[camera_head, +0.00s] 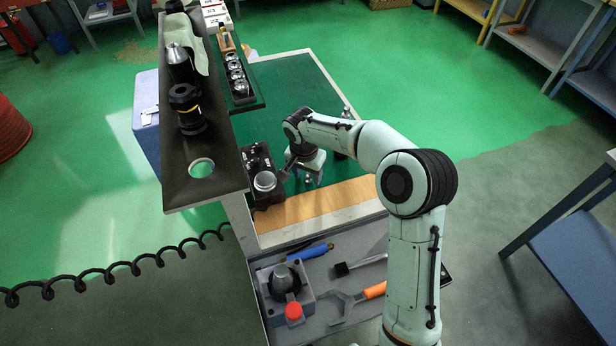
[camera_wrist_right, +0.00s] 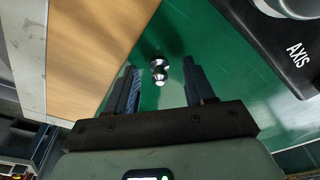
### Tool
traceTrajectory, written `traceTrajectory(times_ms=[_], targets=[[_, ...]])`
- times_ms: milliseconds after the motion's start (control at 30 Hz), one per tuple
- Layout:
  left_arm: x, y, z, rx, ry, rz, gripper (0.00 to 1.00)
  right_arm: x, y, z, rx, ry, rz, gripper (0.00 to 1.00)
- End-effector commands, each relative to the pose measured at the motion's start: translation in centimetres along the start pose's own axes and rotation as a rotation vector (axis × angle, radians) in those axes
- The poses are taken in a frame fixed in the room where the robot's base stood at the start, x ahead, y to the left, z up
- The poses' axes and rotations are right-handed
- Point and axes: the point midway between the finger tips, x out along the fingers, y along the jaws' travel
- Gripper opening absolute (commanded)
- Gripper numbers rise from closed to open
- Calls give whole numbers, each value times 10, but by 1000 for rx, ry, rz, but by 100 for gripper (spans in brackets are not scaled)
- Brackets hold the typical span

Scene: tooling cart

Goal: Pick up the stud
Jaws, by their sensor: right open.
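The stud (camera_wrist_right: 159,72) is a small shiny metal piece with rounded ends on the green mat (camera_wrist_right: 205,25). In the right wrist view it lies between the two dark fingers of my right gripper (camera_wrist_right: 158,67), with a gap on each side. My right gripper (camera_head: 304,175) is open and points down over the mat in the head view. Whether the fingertips are level with the stud I cannot tell. My left gripper is not in view.
A black block marked AXIS (camera_wrist_right: 285,48) stands close to the right finger. A wooden strip (camera_head: 335,203) edges the mat. The lower tray holds a vise-like tool (camera_head: 283,283), a blue-handled tool (camera_head: 308,252) and an orange-handled tool (camera_head: 374,290). A raised shelf (camera_head: 222,180) stands left.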

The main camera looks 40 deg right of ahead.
Motion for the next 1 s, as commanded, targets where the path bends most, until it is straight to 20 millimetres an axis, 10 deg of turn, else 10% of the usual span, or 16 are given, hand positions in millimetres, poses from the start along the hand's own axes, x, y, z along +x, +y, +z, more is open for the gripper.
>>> traceTrajectory(times_ms=[100, 267, 633, 1000], targets=[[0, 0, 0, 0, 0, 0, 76, 0, 0, 0, 0, 0, 0, 47], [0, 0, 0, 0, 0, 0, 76, 0, 0, 0, 0, 0, 0, 0], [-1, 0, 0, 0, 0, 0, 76, -8, 0, -2, 1, 3, -2, 0], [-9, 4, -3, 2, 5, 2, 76, -78, -1, -12, 1, 3, -3, 0]])
